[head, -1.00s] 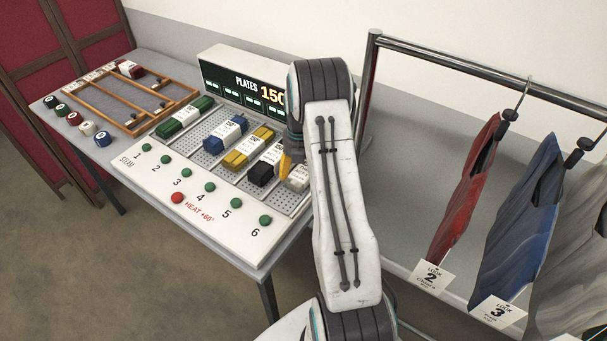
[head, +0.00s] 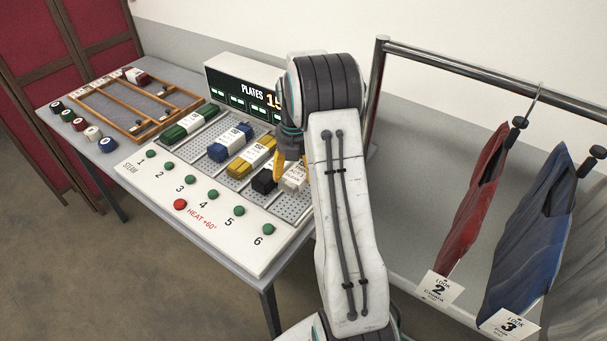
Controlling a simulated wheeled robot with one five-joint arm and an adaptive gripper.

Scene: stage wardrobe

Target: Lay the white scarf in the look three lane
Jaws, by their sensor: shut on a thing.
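The white scarf (head: 293,179) is a small pale bundle at the right end of the steam plates, next to a black bundle (head: 264,182). My gripper (head: 287,168), with a yellow finger showing, is shut on the white scarf; my arm hides part of the grip. I cannot tell how far the scarf is clear of the plate. The wooden lane frame (head: 118,126) stands at the far left of the table, with small cards along its back and a red bundle (head: 137,77) in a back lane. The lane numbers are too small to read.
Green (head: 188,122), blue (head: 231,142) and yellow (head: 251,158) bundles lie on the plate panel (head: 190,215), between the white scarf and the frame. A display box (head: 232,78) stands behind them. A garment rack (head: 470,70) is at right. Several round spools line the table's left edge.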

